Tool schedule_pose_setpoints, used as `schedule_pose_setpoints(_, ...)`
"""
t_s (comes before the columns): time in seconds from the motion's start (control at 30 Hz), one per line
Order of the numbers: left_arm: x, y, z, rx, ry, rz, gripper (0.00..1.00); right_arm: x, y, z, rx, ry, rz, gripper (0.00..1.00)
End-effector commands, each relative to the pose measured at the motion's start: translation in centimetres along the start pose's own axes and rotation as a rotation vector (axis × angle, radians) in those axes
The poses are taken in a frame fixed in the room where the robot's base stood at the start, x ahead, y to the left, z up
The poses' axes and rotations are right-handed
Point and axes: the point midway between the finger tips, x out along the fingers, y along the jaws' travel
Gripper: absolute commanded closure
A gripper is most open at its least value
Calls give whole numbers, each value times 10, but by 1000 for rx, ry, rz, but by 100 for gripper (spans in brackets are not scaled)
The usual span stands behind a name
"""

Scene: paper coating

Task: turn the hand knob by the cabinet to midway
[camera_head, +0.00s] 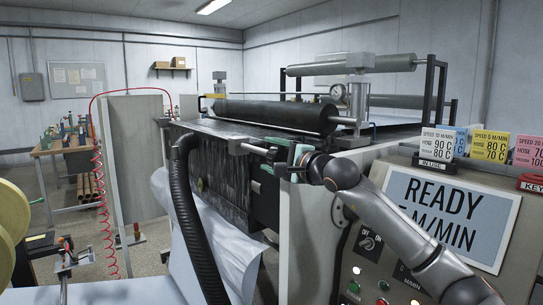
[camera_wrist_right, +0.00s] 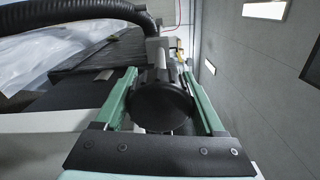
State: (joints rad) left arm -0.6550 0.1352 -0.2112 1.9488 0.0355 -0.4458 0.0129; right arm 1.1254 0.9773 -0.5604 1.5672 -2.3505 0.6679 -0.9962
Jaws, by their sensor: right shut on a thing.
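A dark round hand knob (camera_wrist_right: 160,106) sits between the two green fingers of my right gripper (camera_wrist_right: 165,85) in the right wrist view. The fingers lie along both sides of it, and the gripper is shut on it. In the head view my right gripper (camera_head: 288,160) reaches in from the right, at the machine's side left of the control cabinet (camera_head: 320,240). The knob is mostly hidden there by the gripper. The knob's turned angle cannot be read. My left gripper is not seen.
The cabinet carries a READY screen (camera_head: 445,218), an OFF/ON switch (camera_head: 368,243) and several cards (camera_head: 490,146). A black corrugated hose (camera_head: 187,215) and a white paper sheet (camera_head: 225,255) hang left of my gripper. A dark roller (camera_head: 275,114) lies behind.

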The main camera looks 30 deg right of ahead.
Motion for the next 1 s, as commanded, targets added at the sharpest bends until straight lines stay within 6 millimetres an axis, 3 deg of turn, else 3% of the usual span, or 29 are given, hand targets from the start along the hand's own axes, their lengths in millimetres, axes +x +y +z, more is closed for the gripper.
schedule_pose_setpoints(0.57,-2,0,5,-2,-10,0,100,0,1,0,-32,0,2,84)
schedule_pose_setpoints(0.6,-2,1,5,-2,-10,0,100,0,1,0,-32,0,2,25)
schedule_pose_setpoints(0.83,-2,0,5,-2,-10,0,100,0,1,0,-31,0,1,0)
schedule_pose_setpoints(1.0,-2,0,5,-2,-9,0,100,0,0,0,-31,0,1,0)
